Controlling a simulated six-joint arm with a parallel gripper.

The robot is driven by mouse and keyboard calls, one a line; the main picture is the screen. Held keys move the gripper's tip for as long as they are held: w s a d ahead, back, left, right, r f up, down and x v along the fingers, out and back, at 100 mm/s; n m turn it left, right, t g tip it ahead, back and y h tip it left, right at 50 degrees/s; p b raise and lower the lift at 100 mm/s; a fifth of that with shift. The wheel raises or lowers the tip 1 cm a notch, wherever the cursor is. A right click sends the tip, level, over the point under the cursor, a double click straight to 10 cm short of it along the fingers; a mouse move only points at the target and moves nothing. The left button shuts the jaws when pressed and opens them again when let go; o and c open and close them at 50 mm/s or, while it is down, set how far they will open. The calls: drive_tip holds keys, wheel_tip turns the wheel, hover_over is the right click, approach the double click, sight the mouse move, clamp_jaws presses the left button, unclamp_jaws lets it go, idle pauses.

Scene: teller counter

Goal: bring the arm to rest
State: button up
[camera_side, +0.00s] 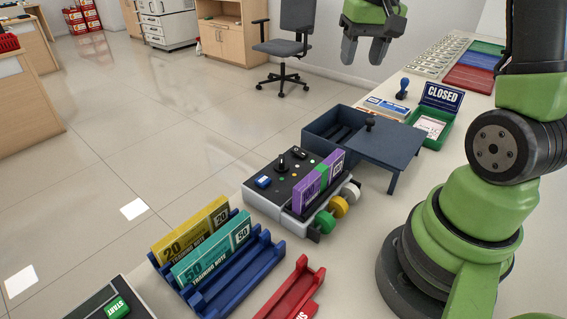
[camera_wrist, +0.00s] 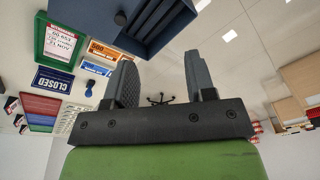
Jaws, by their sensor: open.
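My gripper (camera_side: 365,50) hangs at the top of the side view, above the far part of the counter. Its two grey fingers are apart, with nothing between them. In the wrist view my gripper (camera_wrist: 160,85) also shows open and empty, and the scene there appears upside down. The fingers touch nothing that I can see. My green and black arm stands at the right of the side view.
The counter holds a dark blue box (camera_side: 335,125) with a partly open lid (camera_side: 378,142), a grey machine (camera_side: 270,178) with a purple bundle (camera_side: 312,185), a blue note rack (camera_side: 235,280), a red rack (camera_side: 292,290), a green tray (camera_side: 432,125) and a CLOSED sign (camera_side: 441,97).

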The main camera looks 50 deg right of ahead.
drive_tip(key=s+a+r+n+t+y, duration=0.1)
drive_tip(key=s+a+r+n+t, duration=0.1)
drive_tip(key=s+a, duration=0.3)
drive_tip(key=s+a+r+n+t+y, duration=0.1)
drive_tip(key=s+a+r+t, duration=0.2)
drive_tip(key=a, duration=1.1)
drive_tip(key=s+r, duration=0.1)
drive_tip(key=s, duration=0.2)
drive_tip(key=shift+s+a+n+y, duration=0.25)
drive_tip(key=shift+a+n+y, duration=0.05)
drive_tip(key=shift+n, duration=0.1)
